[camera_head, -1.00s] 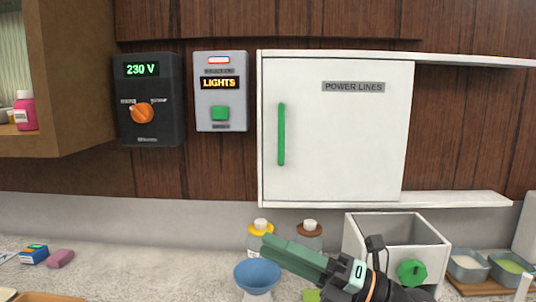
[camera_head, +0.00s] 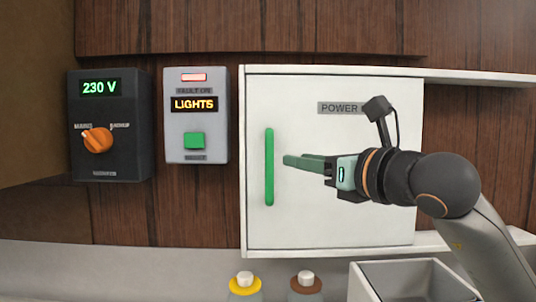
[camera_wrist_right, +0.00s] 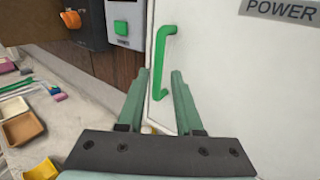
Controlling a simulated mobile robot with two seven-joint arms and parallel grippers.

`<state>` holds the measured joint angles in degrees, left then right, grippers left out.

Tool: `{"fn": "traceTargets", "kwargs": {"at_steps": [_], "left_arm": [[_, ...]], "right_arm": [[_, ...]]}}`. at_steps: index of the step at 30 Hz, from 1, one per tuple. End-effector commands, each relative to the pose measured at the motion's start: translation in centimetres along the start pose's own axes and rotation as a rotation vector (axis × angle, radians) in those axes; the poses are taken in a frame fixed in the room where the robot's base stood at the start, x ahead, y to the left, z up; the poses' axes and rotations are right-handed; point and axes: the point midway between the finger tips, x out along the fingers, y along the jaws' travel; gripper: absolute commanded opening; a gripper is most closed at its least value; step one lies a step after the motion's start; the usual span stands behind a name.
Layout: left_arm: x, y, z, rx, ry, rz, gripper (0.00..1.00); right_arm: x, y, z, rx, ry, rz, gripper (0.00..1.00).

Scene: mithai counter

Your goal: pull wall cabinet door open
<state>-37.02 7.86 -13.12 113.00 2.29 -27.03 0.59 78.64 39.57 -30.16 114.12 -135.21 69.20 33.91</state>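The white wall cabinet door (camera_head: 310,215) is shut, with a "POWER" label partly hidden by my right arm. Its green vertical bar handle (camera_head: 269,167) is on the door's left side. My right gripper (camera_head: 287,161) is in front of the door, a little right of the handle and apart from it. In the right wrist view the handle (camera_wrist_right: 161,60) stands ahead, between and beyond the two spread fingers of my gripper (camera_wrist_right: 158,88). The right gripper is open and empty. My left gripper is not in view.
Left of the cabinet are a grey lights box (camera_head: 196,115) with a green button and a black 230 V box (camera_head: 110,125) with an orange knob.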

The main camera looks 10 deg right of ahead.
Motion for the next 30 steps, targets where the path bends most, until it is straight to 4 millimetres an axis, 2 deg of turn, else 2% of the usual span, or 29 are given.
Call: {"fn": "traceTargets", "kwargs": {"at_steps": [9,15,21,28,30], "left_arm": [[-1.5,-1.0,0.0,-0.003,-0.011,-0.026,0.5],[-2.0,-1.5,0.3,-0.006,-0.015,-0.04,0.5],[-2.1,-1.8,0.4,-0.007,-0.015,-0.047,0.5],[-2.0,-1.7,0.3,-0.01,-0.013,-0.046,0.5],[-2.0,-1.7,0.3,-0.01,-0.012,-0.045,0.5]], "right_arm": [[6.7,0.1,0.2,0.003,0.003,0.003,0.35],[9.3,0.1,0.1,0.003,0.002,0.003,0.35],[10.2,0.1,0.0,0.001,0.001,0.003,0.35],[10.2,0.1,-0.1,0.001,0.001,0.003,0.35],[10.2,0.1,-0.1,0.001,0.001,0.003,0.27]]}}
